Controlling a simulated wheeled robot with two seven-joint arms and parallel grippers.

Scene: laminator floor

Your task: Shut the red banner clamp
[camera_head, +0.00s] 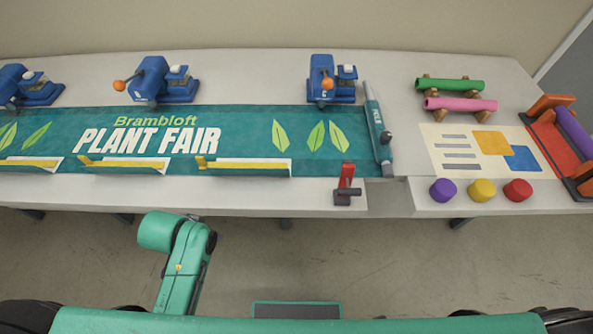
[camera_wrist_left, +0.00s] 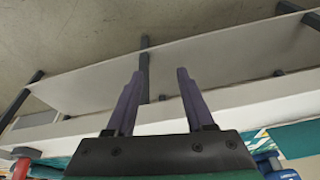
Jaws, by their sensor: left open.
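The red banner clamp (camera_head: 346,178) stands at the table's front edge, by the right end of the green banner (camera_head: 255,130). Its red lever stands upright over a dark base. My left arm shows low left in the head view, away from the clamp, with its gripper hidden there. In the left wrist view my left gripper (camera_wrist_left: 158,76) is open and empty, its two dark fingers pointing toward the underside of the table and the floor. A red part (camera_wrist_left: 20,167) shows at that view's lower left; I cannot tell whether it is the clamp. My right gripper is not in view.
Blue devices (camera_head: 165,82) line the banner's back edge; white-and-yellow rails (camera_head: 240,167) line its front. A teal tool (camera_head: 378,130) lies across the banner's right end. Purple, yellow and red knobs (camera_head: 482,190) sit at front right. Floor before the table is clear.

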